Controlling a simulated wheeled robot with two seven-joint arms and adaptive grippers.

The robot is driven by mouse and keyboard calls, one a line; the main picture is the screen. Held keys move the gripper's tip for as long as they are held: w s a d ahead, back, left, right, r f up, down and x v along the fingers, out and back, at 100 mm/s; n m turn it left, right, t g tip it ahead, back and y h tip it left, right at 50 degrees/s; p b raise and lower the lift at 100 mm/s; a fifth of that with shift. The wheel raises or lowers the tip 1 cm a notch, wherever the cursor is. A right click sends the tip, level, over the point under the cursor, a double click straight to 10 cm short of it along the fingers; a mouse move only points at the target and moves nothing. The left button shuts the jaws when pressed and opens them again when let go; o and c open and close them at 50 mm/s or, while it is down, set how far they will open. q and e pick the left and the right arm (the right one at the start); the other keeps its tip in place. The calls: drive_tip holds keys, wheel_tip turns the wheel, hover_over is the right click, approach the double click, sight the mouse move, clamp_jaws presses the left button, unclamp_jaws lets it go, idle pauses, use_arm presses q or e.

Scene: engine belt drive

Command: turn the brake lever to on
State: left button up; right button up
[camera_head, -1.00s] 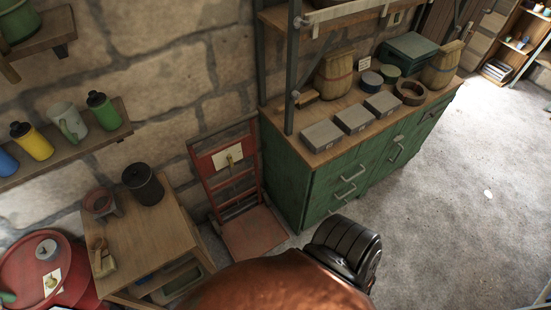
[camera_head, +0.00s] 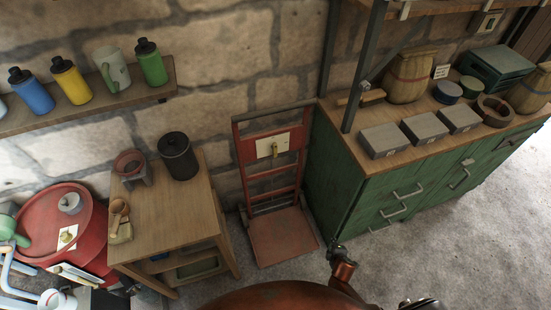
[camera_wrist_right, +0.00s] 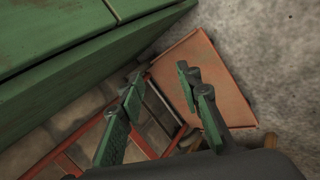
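A pale plate with a small brass lever-like handle (camera_head: 275,148) is fixed on the upright red hand truck (camera_head: 285,236). A similar card with a brass fitting (camera_head: 67,237) is on the red drum at the lower left. I cannot tell which, if either, is the brake lever, and no on/off marks are readable. My right gripper (camera_wrist_right: 160,85) is open and empty in the right wrist view, with green finger pads. In that view it is above the hand truck's base plate (camera_wrist_right: 200,80), beside the green cabinet.
The green cabinet (camera_head: 345,200) stands right of the hand truck, with grey blocks (camera_head: 384,140), pots and sacks on top. A wooden table (camera_head: 170,215) with a black canister (camera_head: 178,157) stands left. A bottle shelf (camera_head: 90,100) is on the wall. Floor at right is clear.

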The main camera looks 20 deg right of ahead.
sight(276, 153)
drive_tip(key=w+a+r+n+t+b, duration=0.25)
drive_tip(key=w+r+n+b, duration=0.3)
drive_tip(key=w, duration=0.55)
drive_tip(key=w+a+r+n+t+b, duration=0.1)
drive_tip(key=w+r+n+t+b, duration=0.5)
drive_tip(key=w, duration=0.5)
drive_tip(key=w+a+r+n+t+y+b, duration=0.2)
drive_tip(key=w+a+r+n+t+b, duration=0.15)
drive_tip(key=a+r+n+b, duration=0.55)
drive_tip(key=w+a+r+n+t+y+b, duration=0.1)
drive_tip(key=w+a+r+n+t+b, duration=0.3)
drive_tip(key=r, duration=0.8)
drive_tip(key=shift+m+g, duration=0.3)
drive_tip(key=shift+m, duration=0.35)
drive_tip(key=x, duration=0.4)
drive_tip(key=a+x, duration=0.1)
drive_tip(key=x, duration=0.1)
drive_tip(key=shift+w+r, duration=0.25)
drive_tip(key=shift+r, duration=0.2)
drive_tip(key=shift+w+r, duration=0.2)
drive_tip(key=shift+w, duration=0.25)
use_arm(q)
drive_tip(key=w+d+r+t+h, duration=0.1)
drive_tip(key=w+d+h, duration=0.1)
drive_tip(key=w+d, duration=0.5)
drive_tip(key=w, duration=0.3)
drive_tip(key=shift+w+r+n, duration=0.3)
drive_tip(key=shift+w+r, duration=0.1)
drive_tip(key=shift+d, duration=0.1)
